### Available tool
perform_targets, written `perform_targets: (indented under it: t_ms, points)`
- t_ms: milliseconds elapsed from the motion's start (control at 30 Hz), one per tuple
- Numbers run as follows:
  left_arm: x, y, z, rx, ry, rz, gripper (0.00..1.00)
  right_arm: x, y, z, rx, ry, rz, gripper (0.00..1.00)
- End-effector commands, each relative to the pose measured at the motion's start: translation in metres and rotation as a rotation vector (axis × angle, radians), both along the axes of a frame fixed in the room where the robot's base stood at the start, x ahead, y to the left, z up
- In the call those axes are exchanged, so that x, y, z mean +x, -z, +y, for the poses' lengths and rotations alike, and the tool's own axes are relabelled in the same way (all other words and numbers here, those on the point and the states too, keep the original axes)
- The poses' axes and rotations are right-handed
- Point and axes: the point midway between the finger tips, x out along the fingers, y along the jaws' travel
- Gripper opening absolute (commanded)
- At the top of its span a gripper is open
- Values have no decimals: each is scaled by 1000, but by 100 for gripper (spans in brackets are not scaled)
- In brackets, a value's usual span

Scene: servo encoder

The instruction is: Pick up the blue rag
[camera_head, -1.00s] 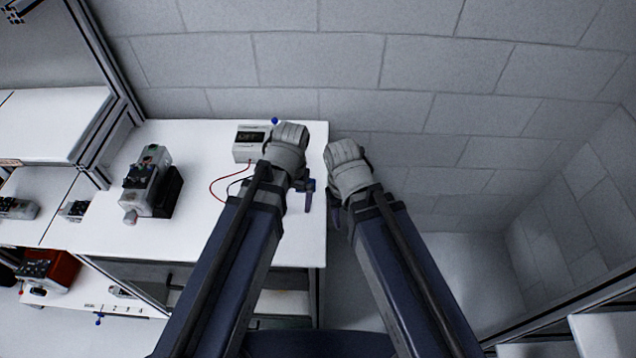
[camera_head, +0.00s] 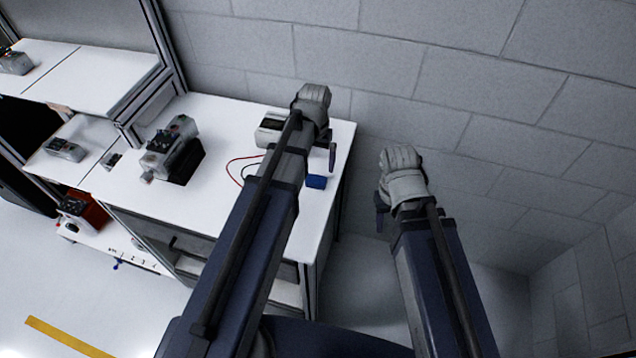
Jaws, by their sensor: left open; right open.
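A small blue folded-looking item, which looks like the blue rag (camera_head: 316,181), lies on the white tabletop (camera_head: 215,205) near its right edge, just right of my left forearm. My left gripper (camera_head: 332,157) hangs over the right part of the table, above and slightly right of the rag in the picture. It is open and holds nothing that I can see. My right gripper (camera_head: 381,212) is open and empty, off the table's right side in front of the wall. My forearm hides part of the table left of the rag.
A white box device (camera_head: 270,131) with red and black leads stands behind my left arm. A grey motor unit on a black base (camera_head: 173,150) stands further left. Shelves (camera_head: 95,80) rise at the left, and a block wall (camera_head: 480,110) closes the back.

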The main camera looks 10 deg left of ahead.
Motion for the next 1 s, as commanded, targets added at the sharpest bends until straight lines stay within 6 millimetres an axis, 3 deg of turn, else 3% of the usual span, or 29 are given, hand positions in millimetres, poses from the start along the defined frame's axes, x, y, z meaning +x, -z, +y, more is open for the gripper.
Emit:
perform_targets:
  t_ms: [100,433,800,1000]
  points:
    - [0,16,0,0,0,0,100,0,16,0,0,1,0,50]
    - [-1,23,-1,0,0,0,100,0,23,0,0,1,0,50]
    - [-4,65,-2,0,0,0,100,0,65,0,0,2,0,50]
    - [-3,71,-2,0,0,0,100,0,71,0,0,2,0,50]
